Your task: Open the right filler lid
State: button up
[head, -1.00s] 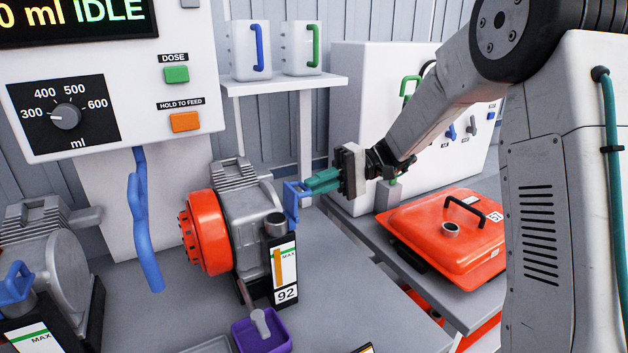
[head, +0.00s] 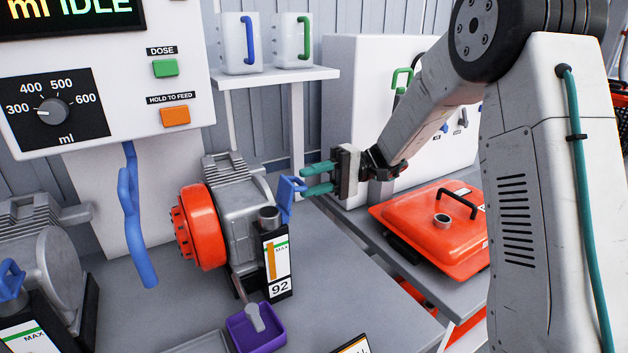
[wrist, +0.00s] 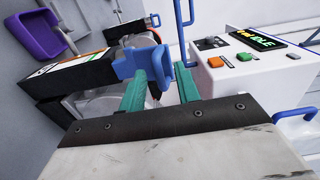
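The right machine has an orange round end (head: 199,228) and a ribbed grey body (head: 232,195). Its black filler block (head: 277,250), labelled 92, has a round neck (head: 268,215) whose top is uncovered. The blue right filler lid (head: 287,196) stands upright on the right side of the neck, swung off it. My gripper (head: 308,181) has its teal fingers spread apart, with the tips right at the lid's handle. In the wrist view the lid (wrist: 138,62) is just beyond the open fingertips (wrist: 160,72); I cannot tell whether they touch.
The left machine's blue lid (head: 11,280) sits over its neck. A purple tray (head: 258,335) with a grey tool stands in front of the right machine. An orange lidded container (head: 445,225) stands at right.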

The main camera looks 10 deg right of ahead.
jog(key=v, duration=0.7)
jog(key=shift+d, duration=0.4)
jog(key=shift+w, duration=0.15)
